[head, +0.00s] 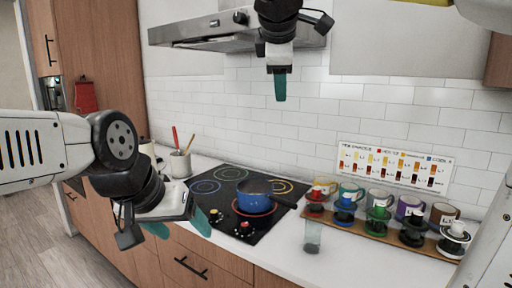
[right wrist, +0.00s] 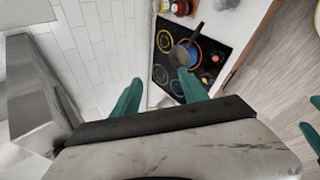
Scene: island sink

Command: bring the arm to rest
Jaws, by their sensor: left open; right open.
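My left arm comes in from the left in the head view. Its gripper (head: 178,228) is open, with teal fingertips apart, empty, in front of the counter's left part. In the right wrist view the left gripper's teal fingers (right wrist: 314,122) show at the right edge. My right gripper (head: 279,85) hangs at the top of the head view, pointing down, before the tiled wall beside the range hood. In the right wrist view its two teal fingers (right wrist: 160,92) stand wide apart with nothing between them.
A blue pot (head: 254,197) sits on the black cooktop (head: 205,184). Several mugs and coloured drippers stand on a wooden board (head: 375,233) at right, with a clear glass (head: 312,236) near it. A utensil crock (head: 181,163) stands left. The steel range hood (head: 215,31) is close to my right gripper.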

